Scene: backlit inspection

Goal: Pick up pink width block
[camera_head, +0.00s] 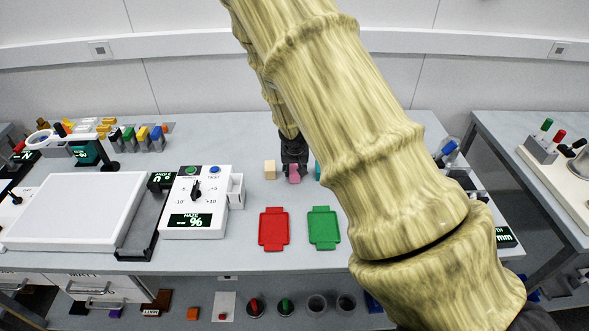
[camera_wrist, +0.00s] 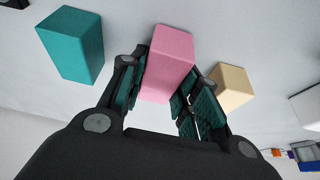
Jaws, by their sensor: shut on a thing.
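The pink block (camera_wrist: 168,62) sits between the two finger pads of my gripper (camera_wrist: 158,92) in the wrist view, and both fingers are shut on it. In the head view the pink block (camera_head: 294,174) shows just below the fingers of my gripper (camera_head: 293,168). I cannot tell whether the block touches the table or is slightly above it.
A cream block (camera_wrist: 232,86) stands close on one side and a teal block (camera_wrist: 72,44) on the other. On the table (camera_head: 270,215) a red tray (camera_head: 273,229) and a green tray (camera_head: 323,228) lie nearer. A white dial device (camera_head: 195,203) stands left.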

